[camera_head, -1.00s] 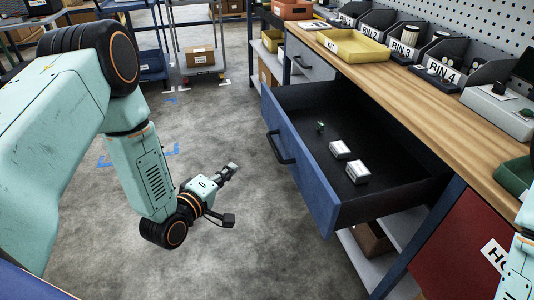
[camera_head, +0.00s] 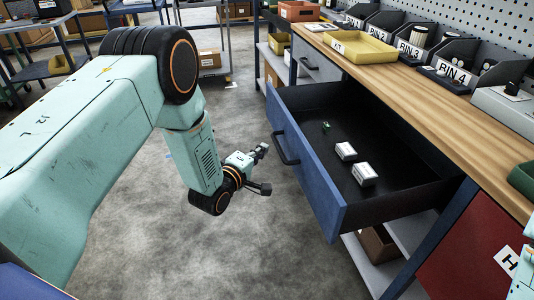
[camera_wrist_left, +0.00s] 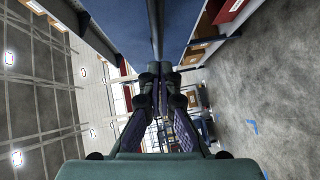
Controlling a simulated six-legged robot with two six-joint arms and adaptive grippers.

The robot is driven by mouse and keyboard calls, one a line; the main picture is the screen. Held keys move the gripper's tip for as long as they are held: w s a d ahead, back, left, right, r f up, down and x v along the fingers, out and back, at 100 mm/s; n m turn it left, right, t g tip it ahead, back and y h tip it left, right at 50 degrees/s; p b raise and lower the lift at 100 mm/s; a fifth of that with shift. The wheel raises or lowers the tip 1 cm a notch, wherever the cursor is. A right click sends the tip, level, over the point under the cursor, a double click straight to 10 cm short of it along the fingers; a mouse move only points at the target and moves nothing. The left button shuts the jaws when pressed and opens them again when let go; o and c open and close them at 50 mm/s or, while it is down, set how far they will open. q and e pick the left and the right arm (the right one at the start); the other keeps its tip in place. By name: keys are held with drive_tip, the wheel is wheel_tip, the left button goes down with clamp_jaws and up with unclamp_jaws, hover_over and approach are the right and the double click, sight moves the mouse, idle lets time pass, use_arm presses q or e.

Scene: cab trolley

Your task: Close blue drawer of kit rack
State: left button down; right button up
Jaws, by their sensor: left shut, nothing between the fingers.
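The blue drawer (camera_head: 312,178) of the kit rack stands pulled out under the wooden worktop, with a black handle (camera_head: 284,150) on its front. Two small white boxes (camera_head: 364,174) and a small green item (camera_head: 326,126) lie inside. My left gripper (camera_head: 263,150) is shut and empty, just left of the handle and drawer front, with a small gap apparent in the head view. In the left wrist view its fingers (camera_wrist_left: 163,78) are together, and a blue panel (camera_wrist_left: 115,28) fills the top. My right gripper is out of view.
The worktop (camera_head: 440,100) carries a yellow kit tray (camera_head: 350,47) and several labelled bins. A grey drawer (camera_head: 318,62) is beyond the blue one, and a red panel (camera_head: 470,250) is nearer. Clear grey floor lies left of the drawer.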

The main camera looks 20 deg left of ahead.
use_arm(q)
drive_tip(key=shift+w+d+f, duration=0.15)
drive_tip(key=shift+w+d, duration=0.4)
drive_tip(key=shift+d, duration=0.3)
